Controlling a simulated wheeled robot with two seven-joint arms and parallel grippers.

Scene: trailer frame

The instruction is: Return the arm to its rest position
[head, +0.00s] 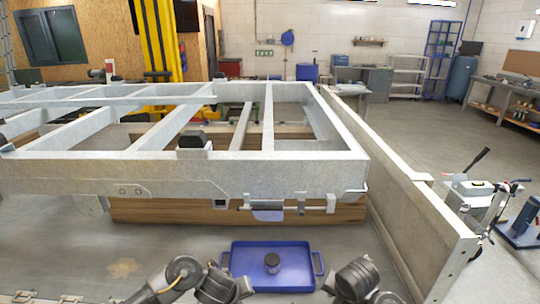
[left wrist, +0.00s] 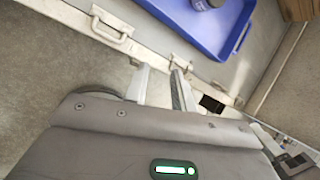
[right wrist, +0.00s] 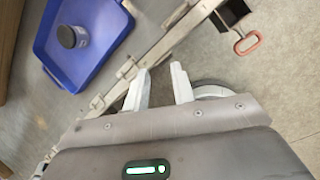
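My left gripper (left wrist: 160,82) shows in the left wrist view with its two pale fingers apart and nothing between them. My right gripper (right wrist: 160,82) shows in the right wrist view, also with its fingers apart and empty. In the head view only links of my two arms show at the bottom edge, on either side of a blue tray; the fingers are out of sight there. The blue tray (head: 240,272) holds a small dark round jar (head: 272,260). The tray also shows in the left wrist view (left wrist: 190,28) and the right wrist view (right wrist: 98,62).
A grey trailer frame (head: 200,176) with crossbars spans the space ahead. A long metal side panel (head: 400,165) runs along its right. A latch rod (head: 290,208) sits on the frame's front. A red-handled hook part (right wrist: 246,42) shows near my right gripper.

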